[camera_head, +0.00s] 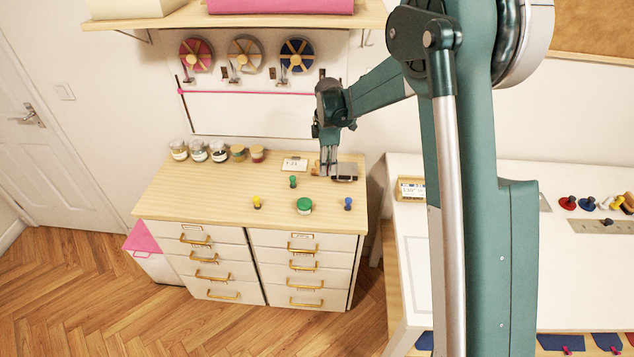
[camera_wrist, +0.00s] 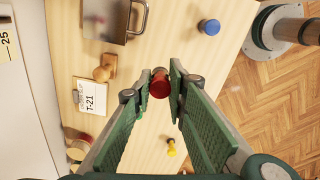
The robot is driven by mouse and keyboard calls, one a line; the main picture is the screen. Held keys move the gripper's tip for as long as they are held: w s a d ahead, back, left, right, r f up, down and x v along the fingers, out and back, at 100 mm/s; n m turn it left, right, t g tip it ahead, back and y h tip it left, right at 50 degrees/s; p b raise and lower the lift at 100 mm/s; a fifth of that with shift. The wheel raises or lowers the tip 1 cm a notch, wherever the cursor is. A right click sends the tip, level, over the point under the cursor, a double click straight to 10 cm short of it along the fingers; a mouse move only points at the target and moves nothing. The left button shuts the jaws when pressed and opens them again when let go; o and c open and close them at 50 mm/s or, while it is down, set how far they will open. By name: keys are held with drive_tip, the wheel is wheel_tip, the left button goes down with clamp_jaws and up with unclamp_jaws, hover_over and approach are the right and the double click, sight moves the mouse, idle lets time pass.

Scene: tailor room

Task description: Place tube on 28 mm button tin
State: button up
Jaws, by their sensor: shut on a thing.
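My gripper (camera_head: 329,172) hangs over the back right of the wooden cabinet top, beside a metal box. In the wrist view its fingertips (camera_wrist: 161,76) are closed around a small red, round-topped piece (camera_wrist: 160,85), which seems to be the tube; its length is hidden. In the head view this piece cannot be made out.
Green (camera_head: 293,181), yellow (camera_head: 257,203) and blue (camera_head: 348,204) knobbed pieces stand around the tin. A T-21 card (camera_wrist: 91,97), a wooden piece (camera_wrist: 104,70) and a metal box (camera_wrist: 112,18) lie close by. Jars (camera_head: 198,151) and small tins (camera_head: 257,153) line the back left.

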wheel_tip(320, 180, up, 4)
drive_tip(key=p, duration=0.4)
hover_over(304, 202)
drive_tip(key=shift+r+m, duration=0.1)
drive_tip(key=shift+m, duration=0.2)
drive_tip(key=shift+d, duration=0.1)
drive_tip(key=shift+f, duration=3.15)
drive_tip(key=shift+f, duration=1.85)
drive_tip(key=shift+f, duration=0.2)
drive_tip(key=o, duration=0.9)
drive_tip(key=shift+c, duration=0.2)
